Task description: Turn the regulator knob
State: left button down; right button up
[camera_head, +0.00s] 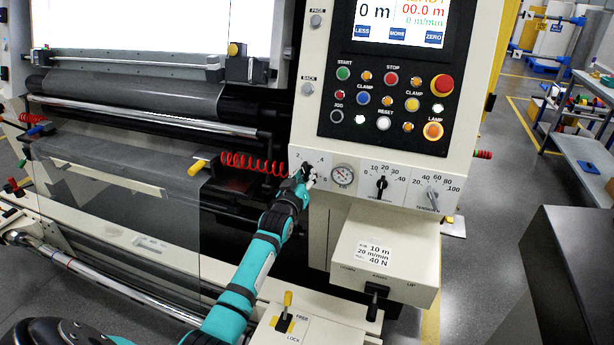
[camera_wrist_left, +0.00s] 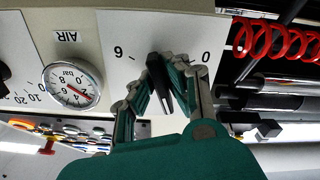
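The regulator knob is black and narrow in the left wrist view (camera_wrist_left: 162,88), on a white plate with a scale reading 6 at left and 0 at right. In the head view it is hidden behind my left gripper (camera_head: 306,176), which reaches the lower left of the control panel. In the left wrist view the fingers of my left gripper (camera_wrist_left: 168,75) stand on either side of the knob, pads close against it, seemingly shut on it. A round AIR gauge (camera_head: 343,175) is beside it; in the left wrist view the gauge (camera_wrist_left: 72,86) has a red needle. My right gripper is not in view.
Two more dials, a black-handled one (camera_head: 382,186) and a grey-handled one (camera_head: 433,197), are right of the gauge. The button panel (camera_head: 388,105) is above. A red coiled hose (camera_head: 252,162) hangs close at left. A white box (camera_head: 385,255) juts out below.

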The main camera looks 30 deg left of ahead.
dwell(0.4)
pick_arm(q)
jog(key=m+p, duration=0.1)
jog(key=m, duration=0.5)
jog(key=shift+a, duration=0.15)
jog(key=m, duration=0.5)
jog(key=shift+m, duration=0.3)
dwell(0.4)
jog(key=c, duration=1.4)
grip_release()
jog(key=shift+s, duration=0.1)
jog(key=v, duration=1.2)
jog(key=shift+a, duration=0.1)
